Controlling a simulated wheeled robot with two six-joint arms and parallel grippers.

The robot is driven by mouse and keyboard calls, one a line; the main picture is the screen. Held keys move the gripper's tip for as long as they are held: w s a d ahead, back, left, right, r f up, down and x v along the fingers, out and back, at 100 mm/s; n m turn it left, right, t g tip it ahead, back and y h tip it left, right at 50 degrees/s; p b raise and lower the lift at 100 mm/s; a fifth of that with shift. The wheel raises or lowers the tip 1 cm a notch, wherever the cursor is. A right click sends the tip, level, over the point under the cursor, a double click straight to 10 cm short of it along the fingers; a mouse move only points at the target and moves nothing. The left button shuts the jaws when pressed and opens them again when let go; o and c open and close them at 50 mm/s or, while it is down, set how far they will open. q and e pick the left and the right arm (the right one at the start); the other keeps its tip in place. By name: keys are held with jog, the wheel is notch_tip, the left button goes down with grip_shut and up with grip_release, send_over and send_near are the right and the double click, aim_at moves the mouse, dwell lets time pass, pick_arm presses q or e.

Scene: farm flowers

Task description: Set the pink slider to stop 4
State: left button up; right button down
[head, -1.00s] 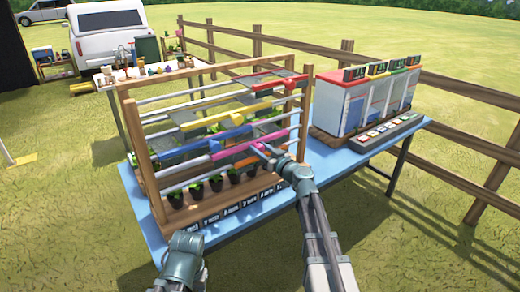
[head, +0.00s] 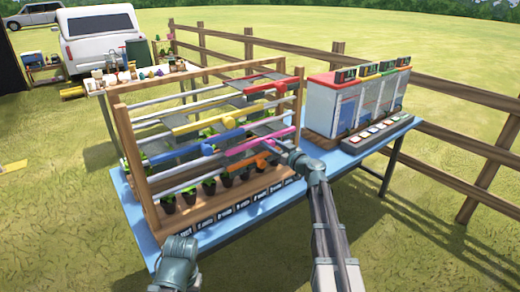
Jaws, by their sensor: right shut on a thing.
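The pink slider (head: 246,148) is a long bar on a low rail at the right part of the wooden rack (head: 125,150). My right gripper (head: 277,144) is at the right part of this slider and shut on it; its fingertips are small and partly merge with the bar. A blue slider (head: 180,157) sits to the left, its right end just short of the pink one. At the lower left my left arm's end (head: 176,262) shows, but its fingers cannot be made out.
Yellow (head: 200,126) and red (head: 268,87) sliders sit on higher rails, and an orange piece (head: 252,161) lies below the pink bar. Several potted plants (head: 208,187) stand beneath. A white box unit (head: 325,100) stands right on the blue table (head: 225,225).

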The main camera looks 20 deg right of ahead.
jog(key=shift+w+d, duration=0.1)
jog(key=shift+d, duration=0.2)
jog(key=shift+c, duration=2.2)
grip_release()
jog(key=shift+d, duration=0.1)
jog(key=shift+s, duration=0.2)
jog(key=v, duration=1.3)
jog(key=shift+s, duration=0.25)
